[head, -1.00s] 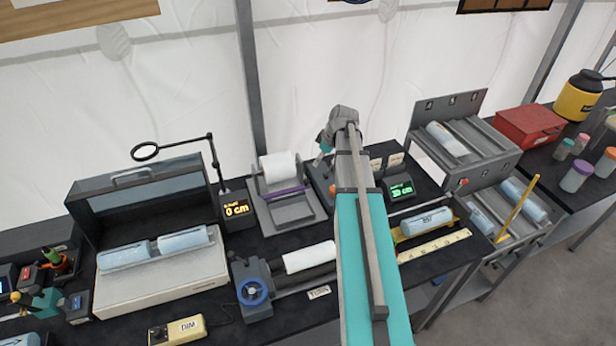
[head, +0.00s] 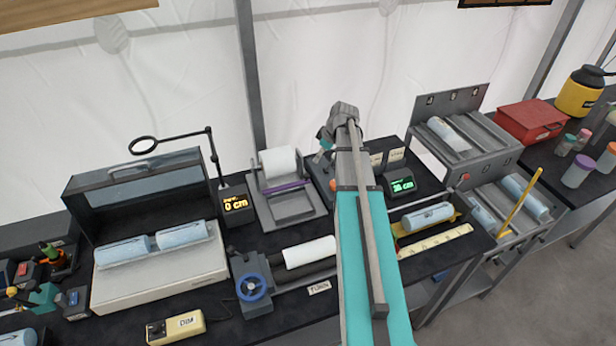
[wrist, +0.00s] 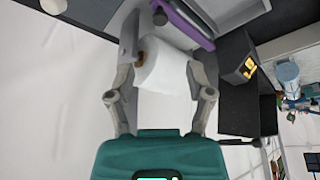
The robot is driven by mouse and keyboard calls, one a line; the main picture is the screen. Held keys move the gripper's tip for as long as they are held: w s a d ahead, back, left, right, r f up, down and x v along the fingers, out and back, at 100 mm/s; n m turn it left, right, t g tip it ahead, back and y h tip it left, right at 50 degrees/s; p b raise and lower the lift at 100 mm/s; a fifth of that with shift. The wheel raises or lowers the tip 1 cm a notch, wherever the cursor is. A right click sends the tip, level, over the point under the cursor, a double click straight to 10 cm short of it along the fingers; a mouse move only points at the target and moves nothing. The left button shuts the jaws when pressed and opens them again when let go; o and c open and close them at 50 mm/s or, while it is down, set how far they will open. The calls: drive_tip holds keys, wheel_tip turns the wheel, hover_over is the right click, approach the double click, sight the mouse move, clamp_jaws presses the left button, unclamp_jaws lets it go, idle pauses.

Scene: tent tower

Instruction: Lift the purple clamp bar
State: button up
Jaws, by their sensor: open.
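The purple clamp bar (head: 287,187) lies across a grey stand (head: 290,208), in front of a white roll (head: 279,161) in the head view. In the wrist view the purple bar (wrist: 182,22) is at the top, past the white roll (wrist: 163,73). My gripper (wrist: 163,78) is open, with one finger on each side of the white roll in that view. Its fingers are apart from the bar. I cannot tell whether they touch the roll. In the head view my arm hides most of the gripper.
A display reading 0 cm (head: 237,205) and a magnifier on a bent arm (head: 182,137) stand left of the stand. A crank device with a blue wheel (head: 252,286) is in front. A green display (head: 402,186) is to the right. A white tent wall is behind.

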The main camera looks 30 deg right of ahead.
sight(307, 175)
drive_tip(key=shift+b+x, duration=5.2)
drive_tip(key=shift+x, duration=0.75)
clamp_jaws()
